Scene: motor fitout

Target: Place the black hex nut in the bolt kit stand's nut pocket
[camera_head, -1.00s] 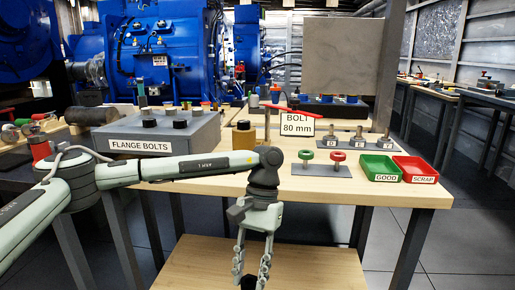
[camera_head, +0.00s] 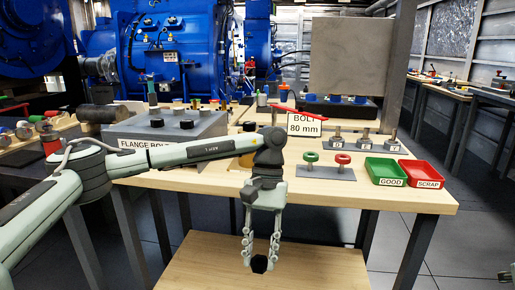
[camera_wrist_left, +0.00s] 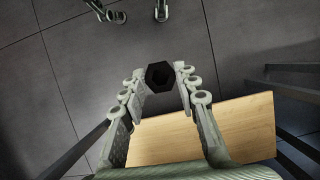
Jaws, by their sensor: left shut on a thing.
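The black hex nut (camera_head: 260,264) is between the fingertips of my left gripper (camera_head: 261,258), which is shut on it. In the left wrist view the nut (camera_wrist_left: 160,76) shows its hexagonal outline and dark hole, held at the tips of the left gripper (camera_wrist_left: 160,80). In the head view the gripper points down in front of the bench, over the lower wooden shelf. A grey block (camera_head: 212,126) labelled for flange bolts stands behind my left arm, its label partly hidden. I cannot make out a nut pocket. My right gripper is not in view.
The wooden bench (camera_head: 330,197) has its front edge behind my gripper. A green tray (camera_head: 385,168) and a red tray (camera_head: 424,172) stand at its right. A plate with green and red rings (camera_head: 326,172) and a "BOLT 80 mm" sign (camera_head: 304,125) stand nearer the middle.

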